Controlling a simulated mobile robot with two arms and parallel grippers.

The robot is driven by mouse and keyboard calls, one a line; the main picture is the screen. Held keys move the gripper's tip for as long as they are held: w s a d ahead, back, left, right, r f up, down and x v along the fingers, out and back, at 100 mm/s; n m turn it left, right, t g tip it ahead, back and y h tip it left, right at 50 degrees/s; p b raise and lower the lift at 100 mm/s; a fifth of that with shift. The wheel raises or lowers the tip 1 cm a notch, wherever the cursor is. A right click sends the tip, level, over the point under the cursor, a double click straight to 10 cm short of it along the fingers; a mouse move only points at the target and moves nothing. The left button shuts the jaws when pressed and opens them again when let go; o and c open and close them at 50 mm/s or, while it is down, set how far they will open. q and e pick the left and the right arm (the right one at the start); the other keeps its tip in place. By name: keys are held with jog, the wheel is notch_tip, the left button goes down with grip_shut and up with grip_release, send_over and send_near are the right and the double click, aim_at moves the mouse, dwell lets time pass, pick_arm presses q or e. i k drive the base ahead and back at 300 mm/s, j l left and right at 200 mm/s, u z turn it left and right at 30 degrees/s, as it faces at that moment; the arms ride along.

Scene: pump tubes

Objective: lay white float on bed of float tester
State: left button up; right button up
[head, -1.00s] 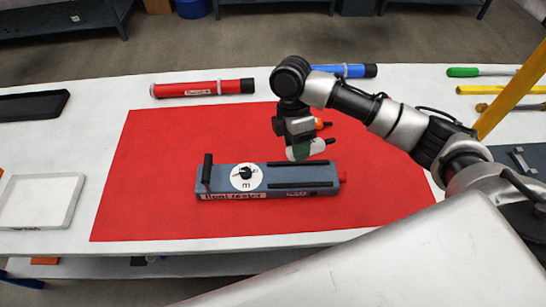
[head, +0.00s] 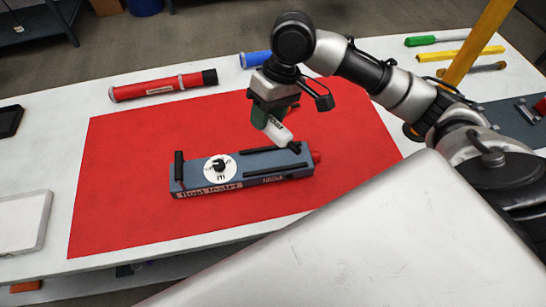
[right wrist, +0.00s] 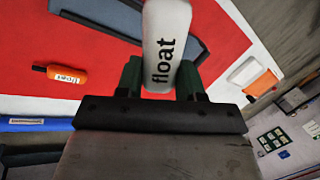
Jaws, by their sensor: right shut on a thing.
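The white float (head: 278,133) is in my right gripper (head: 270,115), tilted in the head view, above the right part of the float tester. In the right wrist view the float (right wrist: 165,40), lettered "float", sits between the green fingers of my right gripper (right wrist: 162,82), which are shut on it. The float tester (head: 228,181) is a long blue-grey block on the red mat, with a white dial, a black upright post at its left end and dark rails along its right half. Whether the float touches the bed cannot be told. My left gripper is not in view.
The red mat (head: 125,195) has free room around the tester. A red tube (head: 160,87) and a partly hidden blue tube (head: 255,59) lie behind it. An orange labelled piece (right wrist: 67,75) shows in the right wrist view. Tools lie at the back right.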

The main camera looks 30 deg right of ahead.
aim_at(273, 160)
jog(key=i+j, duration=0.1)
jog(key=j, duration=0.2)
jog(key=i+j, duration=0.15)
jog(key=j, duration=0.2)
jog(key=i+j, duration=0.1)
jog(key=j, duration=0.2)
jog(key=i+j, duration=0.1)
jog(key=j, duration=0.25)
jog(key=j+z, duration=0.15)
jog(key=z, duration=1.05)
jog(key=i+j, duration=0.05)
